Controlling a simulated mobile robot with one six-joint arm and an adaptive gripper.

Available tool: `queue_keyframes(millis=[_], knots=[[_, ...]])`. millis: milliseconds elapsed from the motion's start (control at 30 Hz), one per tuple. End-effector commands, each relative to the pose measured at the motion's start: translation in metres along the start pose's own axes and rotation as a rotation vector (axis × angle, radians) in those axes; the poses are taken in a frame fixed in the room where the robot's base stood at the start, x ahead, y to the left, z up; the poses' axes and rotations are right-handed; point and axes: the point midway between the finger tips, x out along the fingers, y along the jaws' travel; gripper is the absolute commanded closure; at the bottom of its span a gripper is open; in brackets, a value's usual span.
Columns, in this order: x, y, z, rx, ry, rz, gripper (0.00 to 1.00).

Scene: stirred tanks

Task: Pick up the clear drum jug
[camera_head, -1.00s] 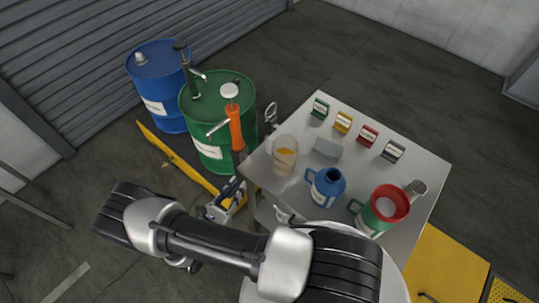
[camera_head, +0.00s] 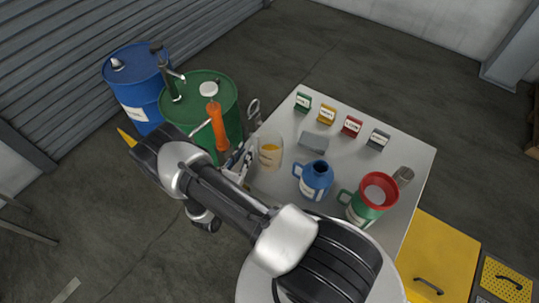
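The clear drum jug (camera_head: 269,153) stands upright near the left edge of the grey table (camera_head: 340,160), with amber liquid inside. My gripper (camera_head: 240,160) is just left of the jug, at the table's left edge, partly hidden behind my arm. The gripper and jug look very close in the picture. I cannot tell whether they touch or how far the fingers are spread.
A blue jug (camera_head: 316,181) and a green jug with a red funnel (camera_head: 371,197) stand right of the clear jug. A green drum (camera_head: 200,95) with an orange-handled pump (camera_head: 217,125) stands close left.

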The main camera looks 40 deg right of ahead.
Motion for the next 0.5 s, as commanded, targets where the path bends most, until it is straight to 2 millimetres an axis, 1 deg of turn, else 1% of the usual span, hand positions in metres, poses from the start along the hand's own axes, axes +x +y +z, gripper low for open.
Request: queue_keyframes(millis=[33, 100, 200, 467, 500], knots=[[0.009, -0.003, -0.001, 0.001, 0.0, -0.006, 0.8], [0.019, -0.002, -0.001, 0.001, 0.0, -0.005, 0.8], [0.027, -0.001, 0.0, 0.001, 0.0, -0.003, 0.8], [0.028, -0.001, 0.001, 0.0, 0.0, 0.0, 0.8], [0.028, -0.001, 0.001, 0.0, 0.0, 0.0, 0.83]])
